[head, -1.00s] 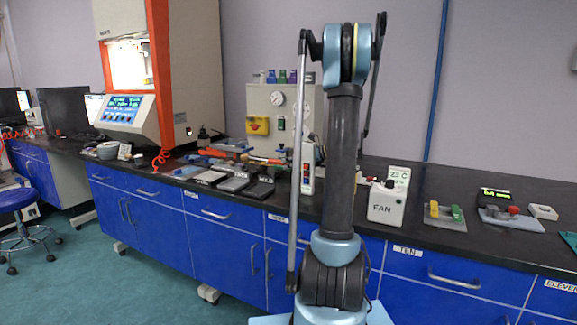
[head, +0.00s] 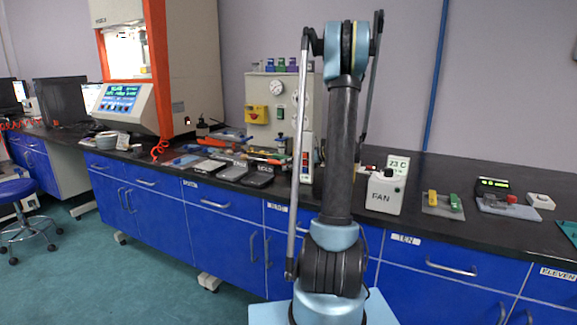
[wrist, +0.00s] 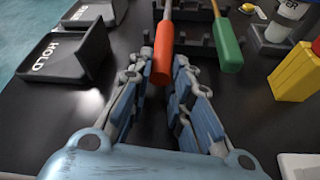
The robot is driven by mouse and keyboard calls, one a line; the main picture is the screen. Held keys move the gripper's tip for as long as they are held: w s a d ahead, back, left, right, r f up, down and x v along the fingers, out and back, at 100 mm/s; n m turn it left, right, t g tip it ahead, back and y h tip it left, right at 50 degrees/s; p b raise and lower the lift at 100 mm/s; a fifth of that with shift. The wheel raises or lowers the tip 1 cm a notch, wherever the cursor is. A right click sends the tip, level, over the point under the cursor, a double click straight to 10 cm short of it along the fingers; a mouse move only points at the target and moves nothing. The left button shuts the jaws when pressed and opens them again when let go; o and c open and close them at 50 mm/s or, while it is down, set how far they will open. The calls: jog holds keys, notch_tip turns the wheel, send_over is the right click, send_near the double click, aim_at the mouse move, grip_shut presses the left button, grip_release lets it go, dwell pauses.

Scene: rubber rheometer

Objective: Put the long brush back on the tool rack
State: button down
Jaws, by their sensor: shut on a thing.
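A black notched rack (wrist: 196,47), apparently the tool rack, lies just beyond the fingertips. The orange-red handle overlaps its left part. A green-handled tool (wrist: 227,47) lies across the rack's right side. I cannot tell whether the held handle touches the rack. In the head view my gripper is hidden behind my arm.
Black trays, one marked HOLD (wrist: 68,62), stand to the left. Dark bench surface near the gripper is bare.

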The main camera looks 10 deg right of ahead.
jog(key=c, duration=1.4)
grip_release()
jog(key=o, duration=1)
notch_tip(320, 180, up, 10)
jog(key=shift+f, duration=0.1)
